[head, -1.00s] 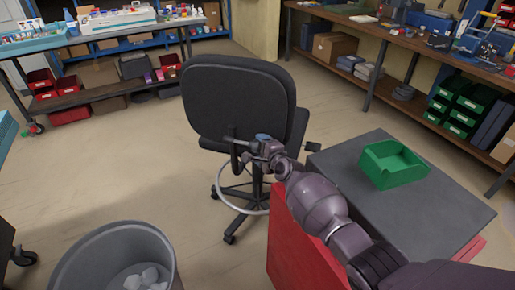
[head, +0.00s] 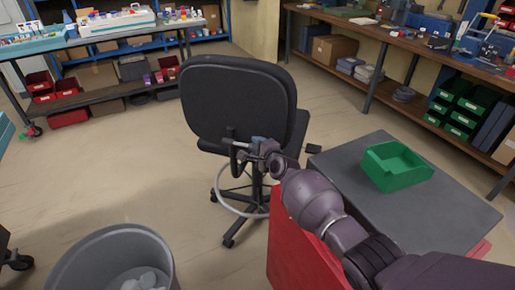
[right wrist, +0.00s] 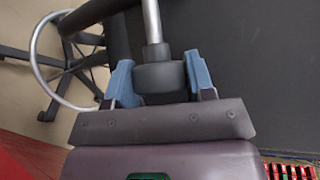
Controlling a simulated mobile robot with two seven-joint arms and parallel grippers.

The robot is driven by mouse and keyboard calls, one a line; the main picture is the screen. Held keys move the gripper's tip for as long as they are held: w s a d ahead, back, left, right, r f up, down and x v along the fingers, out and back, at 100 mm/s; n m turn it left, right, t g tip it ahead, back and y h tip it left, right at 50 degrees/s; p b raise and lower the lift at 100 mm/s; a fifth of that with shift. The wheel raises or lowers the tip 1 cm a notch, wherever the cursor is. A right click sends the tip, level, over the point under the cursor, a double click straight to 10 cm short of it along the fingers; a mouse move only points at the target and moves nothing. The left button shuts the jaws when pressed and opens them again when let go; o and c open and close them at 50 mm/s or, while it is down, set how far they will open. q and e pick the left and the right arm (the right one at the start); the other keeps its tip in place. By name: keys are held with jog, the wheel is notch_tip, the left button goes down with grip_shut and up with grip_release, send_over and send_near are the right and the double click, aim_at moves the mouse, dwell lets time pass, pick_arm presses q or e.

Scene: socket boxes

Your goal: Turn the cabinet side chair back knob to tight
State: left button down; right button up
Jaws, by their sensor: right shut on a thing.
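The black chair (head: 238,103) stands beside the red cabinet with the back of its backrest toward me. Its dark knob (right wrist: 160,77) sits on a metal rod (right wrist: 152,25) below the backrest. My right gripper (right wrist: 160,80) has its blue fingers on both sides of the knob and is shut on it. In the head view the right gripper (head: 257,146) is at the lower edge of the backrest, and the knob is mostly hidden by it. How tight the knob is cannot be seen. My left gripper is not in view.
The red cabinet (head: 295,250) has a grey top (head: 440,215) with a green bin (head: 396,167) on it. A grey trash can (head: 100,240) stands at the lower left. Workbenches (head: 375,42) line the back and right. The floor left of the chair is clear.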

jog(key=shift+r+m+g+p, duration=0.3)
jog(key=shift+p, duration=0.25)
jog(key=shift+m+g+p, duration=0.5)
jog(key=shift+g+p, duration=0.25)
jog(key=shift+g, duration=0.35)
jog(key=shift+f+m+g+p, duration=0.2)
jog(key=shift+m+g+p, duration=0.2)
jog(key=shift+m+g, duration=0.3)
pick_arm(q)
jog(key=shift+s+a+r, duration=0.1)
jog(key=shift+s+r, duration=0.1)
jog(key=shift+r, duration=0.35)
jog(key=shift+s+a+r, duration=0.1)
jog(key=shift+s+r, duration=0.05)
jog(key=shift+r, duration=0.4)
pick_arm(e)
jog(key=shift+g, duration=0.4)
jog(key=shift+f+y, duration=0.1)
jog(key=shift+y, duration=0.2)
jog(key=o, duration=0.9)
